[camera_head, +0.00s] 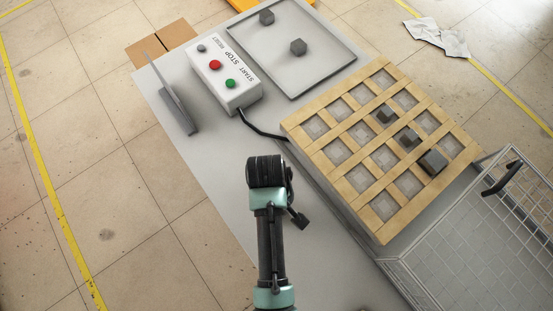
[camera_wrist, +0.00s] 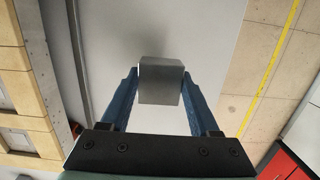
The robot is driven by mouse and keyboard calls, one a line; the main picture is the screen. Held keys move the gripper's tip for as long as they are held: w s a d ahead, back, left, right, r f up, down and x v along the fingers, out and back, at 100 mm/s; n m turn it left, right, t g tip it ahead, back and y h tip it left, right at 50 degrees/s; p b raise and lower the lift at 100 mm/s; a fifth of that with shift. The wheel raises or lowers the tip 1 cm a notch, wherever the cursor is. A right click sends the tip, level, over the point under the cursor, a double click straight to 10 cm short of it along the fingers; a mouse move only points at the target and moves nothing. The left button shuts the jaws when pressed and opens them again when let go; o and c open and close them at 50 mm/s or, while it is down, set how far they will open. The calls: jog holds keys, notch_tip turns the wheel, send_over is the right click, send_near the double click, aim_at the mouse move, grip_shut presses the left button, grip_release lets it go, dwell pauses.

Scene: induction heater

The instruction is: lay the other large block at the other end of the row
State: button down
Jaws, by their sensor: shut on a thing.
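My gripper (camera_wrist: 160,88) is shut on a grey metal block (camera_wrist: 160,80), with one blue finger on each side of it in the wrist view. The block is held above the grey table top. In the head view my wrist hides most of the gripper, left of the wooden grid (camera_head: 330,168). Three dark blocks form a slanting row in the grid: a small one (camera_head: 384,113), another small one (camera_head: 408,139) in the middle, and a large one (camera_head: 433,162) at the lower right end. The cell past the upper left end of the row looks empty.
A grey tray (camera_head: 330,66) at the back holds two dark blocks (camera_head: 267,17) (camera_head: 298,47). A button box (camera_head: 222,75) with a black cable stands left of it. A wire mesh guard (camera_head: 470,240) with a black handle stands at the right. Bare table lies between my arm and the grid.

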jog(key=shift+f, duration=2)
jog(key=shift+c, duration=0.6)
grip_release()
jog(key=shift+f, duration=0.2)
